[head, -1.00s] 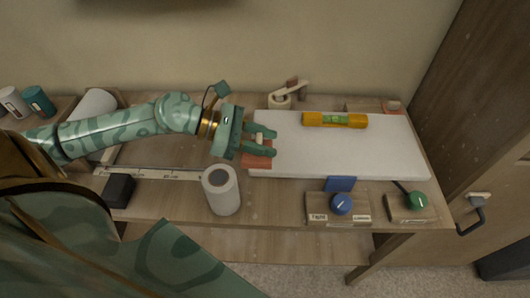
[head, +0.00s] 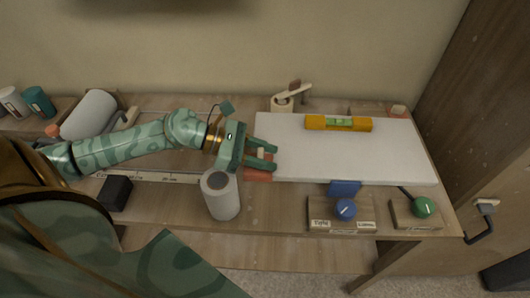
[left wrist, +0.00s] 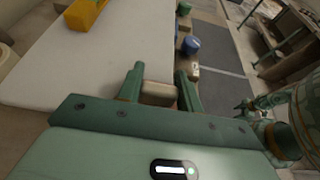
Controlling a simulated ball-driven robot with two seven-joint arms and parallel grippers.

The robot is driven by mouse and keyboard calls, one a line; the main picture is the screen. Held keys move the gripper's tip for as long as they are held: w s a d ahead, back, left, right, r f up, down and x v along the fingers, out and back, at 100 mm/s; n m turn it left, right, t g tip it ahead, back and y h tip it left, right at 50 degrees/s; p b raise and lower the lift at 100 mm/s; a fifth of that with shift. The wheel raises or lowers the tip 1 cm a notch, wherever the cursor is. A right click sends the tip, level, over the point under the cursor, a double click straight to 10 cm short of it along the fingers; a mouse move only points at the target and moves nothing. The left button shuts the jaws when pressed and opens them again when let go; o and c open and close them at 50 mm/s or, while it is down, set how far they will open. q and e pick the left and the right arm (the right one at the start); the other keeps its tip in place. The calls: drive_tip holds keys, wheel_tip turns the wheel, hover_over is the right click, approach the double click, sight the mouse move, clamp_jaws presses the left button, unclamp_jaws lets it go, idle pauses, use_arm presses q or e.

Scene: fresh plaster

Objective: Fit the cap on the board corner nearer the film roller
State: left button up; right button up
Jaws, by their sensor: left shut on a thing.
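The white board (head: 350,152) lies flat on the bench. My left gripper (head: 262,157) is at its left end, near the front left corner. It is shut on a small pale block, the cap, which shows between the fingers in the left wrist view (left wrist: 158,93). A terracotta piece (head: 257,175) shows just below the front finger; the fingers partly hide this corner, so I cannot tell whether the cap touches it. The film roller, a pale grey cylinder (head: 90,114), lies at the back left. Part of my right arm shows at the right of the left wrist view; its jaw state is unclear.
A yellow spirit level (head: 318,123) lies on the board's back edge. A grey upright roll (head: 220,198) stands close in front of my left gripper. Blue (head: 345,209) and green (head: 424,207) knobs sit along the front. A black block (head: 115,193) is at the left.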

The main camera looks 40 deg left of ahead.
use_arm(q)
drive_tip(key=o, duration=1)
drive_tip(key=shift+f, duration=0.1)
drive_tip(key=shift+r+p, duration=0.5)
drive_tip(key=shift+r, duration=0.15)
drive_tip(key=shift+p+v, duration=1.4)
drive_tip(key=shift+v, duration=4.6)
drive_tip(key=shift+r, duration=0.1)
